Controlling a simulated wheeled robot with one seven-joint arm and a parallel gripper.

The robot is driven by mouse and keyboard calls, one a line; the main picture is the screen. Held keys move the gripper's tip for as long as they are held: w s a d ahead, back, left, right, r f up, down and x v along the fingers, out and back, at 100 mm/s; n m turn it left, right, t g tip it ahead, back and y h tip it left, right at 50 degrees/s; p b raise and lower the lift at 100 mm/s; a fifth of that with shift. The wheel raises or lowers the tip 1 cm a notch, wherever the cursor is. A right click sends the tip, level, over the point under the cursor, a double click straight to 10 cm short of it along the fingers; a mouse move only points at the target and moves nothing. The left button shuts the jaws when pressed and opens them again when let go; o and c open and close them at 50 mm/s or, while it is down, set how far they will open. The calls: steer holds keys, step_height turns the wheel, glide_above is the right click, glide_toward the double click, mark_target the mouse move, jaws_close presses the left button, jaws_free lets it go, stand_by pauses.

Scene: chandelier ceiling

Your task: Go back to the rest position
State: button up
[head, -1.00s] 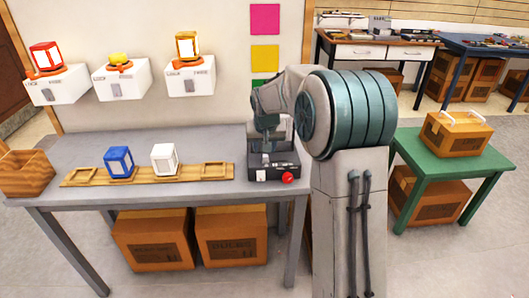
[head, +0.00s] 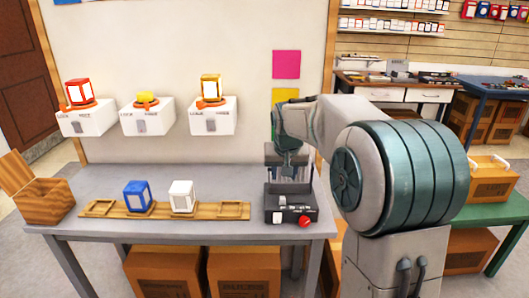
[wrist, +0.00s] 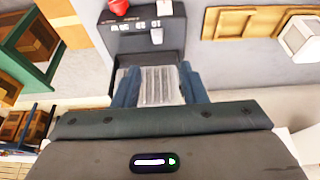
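My gripper (wrist: 158,88) shows in the wrist view as two blue fingers set apart, with a pale ribbed surface (wrist: 157,84) visible between them. I cannot tell whether they touch it. In the head view my gripper (head: 289,158) hangs above a black device (head: 291,203) with a red button, at the right end of the grey table. The device's control face (wrist: 142,35) also shows in the wrist view. My arm is bent, reaching left from its column toward the device.
A wooden rack (head: 232,210) holds a blue lantern (head: 139,196) and a white lantern (head: 182,196) on the grey table (head: 95,230). A wooden box (head: 47,200) stands left. Three white wall units (head: 147,117) hang behind. A green table (head: 490,215) stands right.

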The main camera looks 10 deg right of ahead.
steer(key=s+a+n+g+p, duration=0.1)
steer(key=s+p, duration=0.4)
steer(key=s, duration=2.5)
steer(key=shift+s+a+r+n+g+y+p, duration=0.3)
steer(key=shift+s+a+p, duration=0.1)
steer(key=shift+a, duration=0.3)
stand_by(0.4)
